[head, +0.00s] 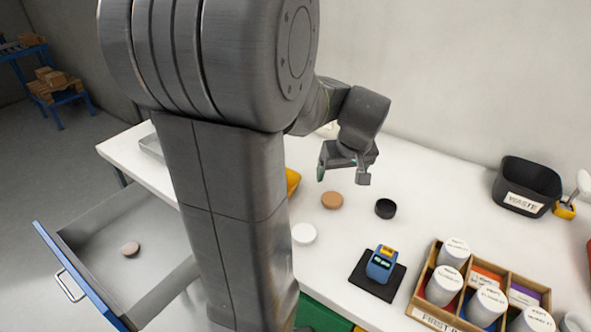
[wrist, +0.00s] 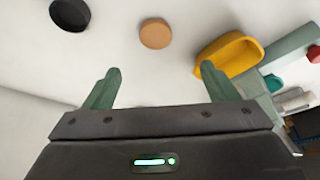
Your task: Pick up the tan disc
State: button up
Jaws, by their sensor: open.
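The tan disc (head: 332,200) lies flat on the white table in the head view, between a black disc (head: 385,208) and a yellow tray that my arm partly hides. In the wrist view the tan disc (wrist: 155,34) lies beyond my fingertips, between their lines. My gripper (head: 343,176) is open and empty, above the table and a little behind the disc. In the wrist view my gripper (wrist: 159,72) shows two green-grey fingers spread wide with nothing between them.
A white disc (head: 304,234) lies nearby. The yellow tray (wrist: 222,58) shows in the wrist view. A blue device (head: 381,263) sits on a black pad, beside a wooden box (head: 432,318) of white jars. A waste bin (head: 527,186) stands right. An open drawer (head: 92,222) holds a brownish disc (head: 130,249).

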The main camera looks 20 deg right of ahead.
jog(key=w, duration=0.1)
send_over(333, 199)
jog(key=s, duration=0.2)
jog(key=f, duration=0.7)
jog(key=shift+w+a+f, duration=0.1)
jog(key=shift+a+f, duration=0.15)
jog(key=shift+f, duration=0.05)
jog(key=x, duration=0.2)
jog(key=p+x, duration=0.1)
jog(key=x, duration=0.1)
jog(key=shift+s+d+f, duration=0.1)
jog(key=shift+s+f, duration=0.1)
jog(key=shift+s, duration=0.2)
jog(key=shift+w+f, duration=0.3)
jog(key=shift+f, duration=0.3)
jog(key=c, duration=1.1)
